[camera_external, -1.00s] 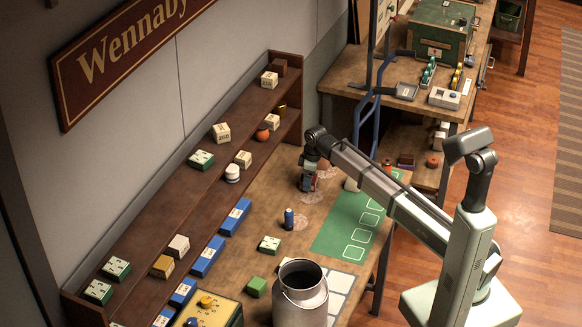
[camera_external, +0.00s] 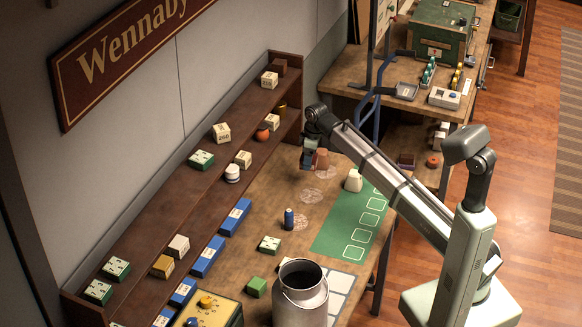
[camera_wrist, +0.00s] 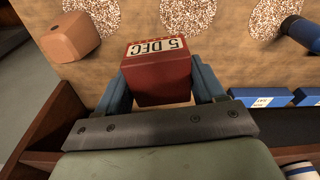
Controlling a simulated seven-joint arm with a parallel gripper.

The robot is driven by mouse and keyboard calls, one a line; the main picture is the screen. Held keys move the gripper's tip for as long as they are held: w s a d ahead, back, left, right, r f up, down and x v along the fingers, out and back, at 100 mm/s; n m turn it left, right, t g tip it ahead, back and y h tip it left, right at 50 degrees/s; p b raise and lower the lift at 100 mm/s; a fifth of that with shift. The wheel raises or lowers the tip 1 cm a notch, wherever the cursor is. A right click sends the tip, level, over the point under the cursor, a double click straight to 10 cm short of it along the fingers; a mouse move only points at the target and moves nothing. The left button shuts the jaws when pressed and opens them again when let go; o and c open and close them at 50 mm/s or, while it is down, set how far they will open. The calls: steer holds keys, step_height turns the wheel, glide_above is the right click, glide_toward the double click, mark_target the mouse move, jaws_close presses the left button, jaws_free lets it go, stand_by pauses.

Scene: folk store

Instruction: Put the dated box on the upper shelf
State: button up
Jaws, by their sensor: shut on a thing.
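The dated box (camera_wrist: 158,70) is red with a white label reading "5 DEC" in the wrist view. My gripper (camera_wrist: 160,85) is shut on it, with a blue finger on each side. In the external view my gripper (camera_external: 308,160) is above the far end of the table, right of the shelf unit; the box is mostly hidden there. The upper shelf (camera_external: 158,212) is the back tier of the brown unit along the wall. It bears a cream box (camera_external: 221,133), a green box (camera_external: 201,160) and several others, with bare stretches between them.
The lower shelf (camera_external: 207,212) holds small boxes, a red round pot (camera_external: 262,134) and a white jar (camera_external: 232,174). A terracotta block (camera_wrist: 70,37) stands near my gripper. A blue cylinder (camera_external: 289,219), pale block (camera_external: 353,180) and metal can (camera_external: 300,297) stand on the table.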

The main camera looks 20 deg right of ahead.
steer(key=s+a+r+m, duration=0.1)
steer(key=a+r+m, duration=0.3)
steer(key=a+r, duration=0.65)
step_height(320, 180, up, 21)
steer(key=m, duration=0.2)
glide_above(182, 189)
steer(key=w+d, duration=1)
steer(key=d, duration=0.6)
steer(key=shift+w+t, duration=0.15)
steer(key=shift+t, duration=0.15)
steer(key=s+a+n, duration=0.1)
steer(key=s+a, duration=0.2)
steer(key=a, duration=0.2)
steer(key=s+a+n, duration=0.1)
steer(key=s+a, duration=0.3)
steer(key=a, duration=0.1)
steer(key=s+a+r+n, duration=0.1)
steer(key=s+a, duration=0.2)
steer(key=a, duration=0.2)
steer(key=shift+s+a+n, duration=0.15)
steer(key=shift+a+n, duration=0.05)
steer(key=shift+n, duration=0.2)
steer(key=shift+s+a+f, duration=0.15)
steer(key=shift+s+a, duration=0.05)
steer(key=shift+f, duration=2.4)
steer(key=shift+f, duration=0.15)
